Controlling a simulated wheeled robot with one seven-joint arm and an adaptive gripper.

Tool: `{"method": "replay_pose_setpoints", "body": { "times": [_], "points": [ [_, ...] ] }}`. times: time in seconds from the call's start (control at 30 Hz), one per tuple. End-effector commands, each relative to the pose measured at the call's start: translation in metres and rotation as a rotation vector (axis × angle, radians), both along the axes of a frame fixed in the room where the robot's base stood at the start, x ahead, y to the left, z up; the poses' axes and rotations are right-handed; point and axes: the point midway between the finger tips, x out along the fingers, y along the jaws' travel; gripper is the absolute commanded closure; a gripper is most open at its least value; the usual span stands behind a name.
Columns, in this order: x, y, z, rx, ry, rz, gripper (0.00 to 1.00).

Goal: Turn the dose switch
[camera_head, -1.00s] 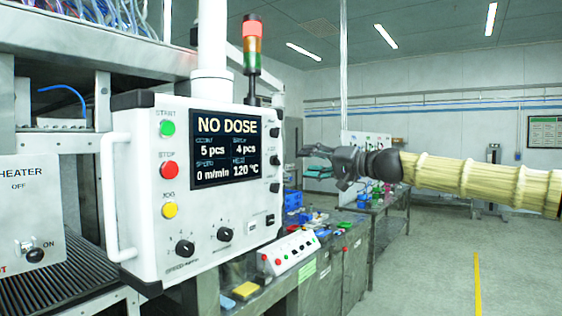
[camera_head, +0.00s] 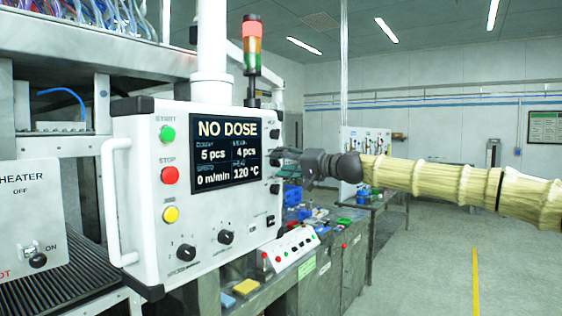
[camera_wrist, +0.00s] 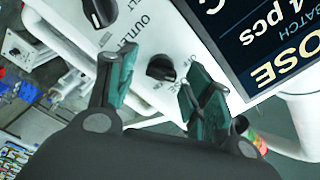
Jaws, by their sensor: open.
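The white control panel (camera_head: 143,190) shows "NO DOSE" on its dark screen (camera_head: 225,148). A column of dark rotary switches lies right of the screen, partly behind my gripper (camera_head: 284,154). In the wrist view, one black switch knob (camera_wrist: 162,67) stands between the fingertips of my gripper (camera_wrist: 158,76), beyond them. My gripper is open and seems not to touch the knob. The label by this knob is mostly hidden, so I cannot confirm it is the dose switch. A second black knob (camera_wrist: 100,12) lies to the upper left, with "OUTLET" printed between the two.
The panel has start (camera_head: 167,133), stop (camera_head: 169,175) and jog (camera_head: 170,214) buttons, and two lower knobs (camera_head: 186,253). A white handle (camera_head: 112,205) is at its left. A signal tower (camera_head: 252,50) stands behind. The floor at right (camera_head: 430,270) is clear.

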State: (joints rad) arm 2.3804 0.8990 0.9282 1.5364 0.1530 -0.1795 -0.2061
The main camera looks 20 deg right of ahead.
Motion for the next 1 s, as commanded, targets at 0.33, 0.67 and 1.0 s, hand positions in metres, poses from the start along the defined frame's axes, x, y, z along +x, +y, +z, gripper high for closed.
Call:
{"method": "replay_pose_setpoints", "body": {
  "times": [0.33, 0.67, 1.0],
  "points": [
    [0.0055, 0.0046, -0.0002, 0.001, 0.000, 0.000, 0.49],
    [0.0054, 0.0043, -0.0003, 0.001, 0.001, 0.000, 0.87],
    [0.0054, 0.0040, -0.0011, 0.017, 0.014, 0.000, 0.94]
  ]
}}
